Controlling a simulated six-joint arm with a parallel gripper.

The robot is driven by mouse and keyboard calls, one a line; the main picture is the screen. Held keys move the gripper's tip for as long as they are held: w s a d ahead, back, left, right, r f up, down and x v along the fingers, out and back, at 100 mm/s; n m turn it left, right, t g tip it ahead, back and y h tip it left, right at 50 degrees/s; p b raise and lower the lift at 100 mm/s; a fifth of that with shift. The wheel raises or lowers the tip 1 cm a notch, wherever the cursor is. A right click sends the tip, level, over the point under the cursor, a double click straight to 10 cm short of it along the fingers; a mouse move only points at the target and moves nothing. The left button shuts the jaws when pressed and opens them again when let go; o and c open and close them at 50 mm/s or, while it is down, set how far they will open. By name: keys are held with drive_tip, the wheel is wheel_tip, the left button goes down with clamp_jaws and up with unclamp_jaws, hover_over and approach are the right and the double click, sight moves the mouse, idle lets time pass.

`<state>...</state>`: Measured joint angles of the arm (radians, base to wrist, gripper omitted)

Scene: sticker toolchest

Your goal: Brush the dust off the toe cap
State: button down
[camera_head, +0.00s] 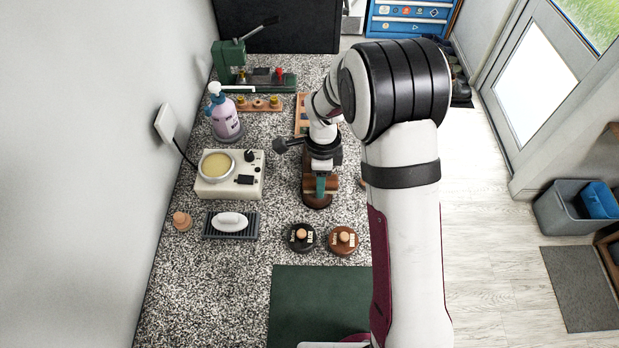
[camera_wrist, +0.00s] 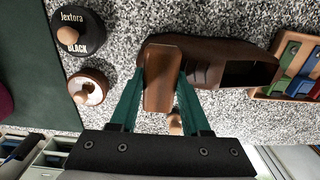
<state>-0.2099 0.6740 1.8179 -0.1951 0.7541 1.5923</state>
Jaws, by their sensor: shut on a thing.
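A brown leather shoe (camera_wrist: 225,72) lies on the speckled worktop, its dark opening to the right in the wrist view and its toe end to the left. In the head view only its dark rounded end (camera_head: 317,203) shows below my gripper. My gripper (camera_wrist: 162,88) has green fingers shut on a brown wooden brush (camera_wrist: 163,76). The brush is over the toe end of the shoe and hides much of the toe cap. Its bristles, any contact with the leather and any dust cannot be made out. My gripper also shows in the head view (camera_head: 320,184).
A black polish tin (camera_head: 301,238) and a brown one (camera_head: 343,241) stand near the shoe. A green mat (camera_head: 315,300), a white item on a dark rack (camera_head: 230,221), a wax warmer (camera_head: 232,185) and a spray bottle (camera_head: 224,120) are around. A wooden tray (camera_wrist: 276,88) lies beyond the shoe.

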sight(303, 181)
drive_tip(key=shift+d, duration=0.85)
drive_tip(key=shift+s+a, duration=0.1)
drive_tip(key=shift+a, duration=2.9)
drive_tip(key=shift+d, duration=0.1)
drive_tip(key=shift+w+d, duration=0.2)
drive_tip(key=shift+d, duration=2.6)
drive_tip(key=shift+a+r, duration=0.15)
drive_tip(key=shift+a, duration=1.05)
drive_tip(key=shift+s+a+f, duration=0.1)
drive_tip(key=shift+a+f, duration=0.05)
drive_tip(key=shift+a, duration=0.6)
drive_tip(key=shift+a+f, duration=0.1)
drive_tip(key=shift+a, duration=0.65)
drive_tip(key=shift+a+r, duration=0.15)
drive_tip(key=shift+a, duration=0.2)
wheel_tip(303, 181, up, 8)
